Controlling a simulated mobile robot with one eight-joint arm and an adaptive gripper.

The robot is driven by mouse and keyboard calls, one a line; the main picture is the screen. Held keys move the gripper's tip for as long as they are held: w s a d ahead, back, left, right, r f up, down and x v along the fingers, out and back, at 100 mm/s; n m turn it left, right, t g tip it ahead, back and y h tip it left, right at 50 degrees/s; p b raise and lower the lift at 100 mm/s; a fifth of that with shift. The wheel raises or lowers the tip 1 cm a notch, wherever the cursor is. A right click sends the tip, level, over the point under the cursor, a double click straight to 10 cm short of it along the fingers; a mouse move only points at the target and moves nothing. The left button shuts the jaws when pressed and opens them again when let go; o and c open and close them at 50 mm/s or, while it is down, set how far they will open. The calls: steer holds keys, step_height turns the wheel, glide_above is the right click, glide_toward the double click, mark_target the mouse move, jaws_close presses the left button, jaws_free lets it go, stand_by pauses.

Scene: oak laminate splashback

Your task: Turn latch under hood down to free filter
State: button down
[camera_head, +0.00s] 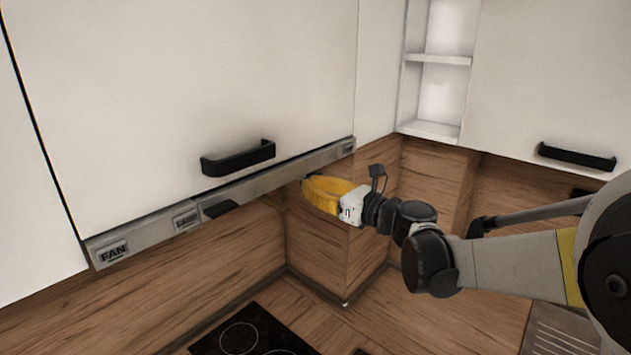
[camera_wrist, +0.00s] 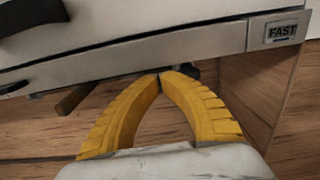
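The hood's grey front strip (camera_head: 285,173) runs under the white cabinet; it also crosses the wrist view (camera_wrist: 130,62). My gripper (camera_head: 305,184) is just below the strip's right end, with its yellow fingers pointing under the hood. In the wrist view its fingertips (camera_wrist: 163,76) come together right at the strip's lower edge. A small dark part (camera_wrist: 188,70) shows behind the right fingertip; I cannot tell if it is the latch or if the fingers touch it. A brown wooden-looking bar (camera_wrist: 73,99) sticks out under the hood to the left. The filter is not clearly visible.
A wooden wall corner is close behind my gripper. A black hob (camera_head: 225,338) lies below, with open air between.

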steer(key=shift+w+f+b, duration=0.1)
steer(key=shift+f+b, duration=0.65)
steer(key=shift+b, duration=0.05)
stand_by(0.4)
steer(key=shift+w+d+f, duration=0.1)
steer(key=shift+f, duration=0.05)
steer(key=shift+f+b, duration=0.25)
steer(key=shift+b, duration=0.2)
steer(key=shift+w+d+f, duration=0.15)
steer(key=shift+w+f, duration=0.05)
steer(key=shift+w+d+f+b, duration=0.1)
steer(key=shift+f+b, duration=0.05)
steer(key=shift+b, duration=0.25)
steer(key=shift+w+d+f, duration=0.1)
steer(key=shift+w+f, duration=0.1)
stand_by(0.3)
steer(key=shift+d+b, duration=0.1)
steer(key=shift+b, duration=0.25)
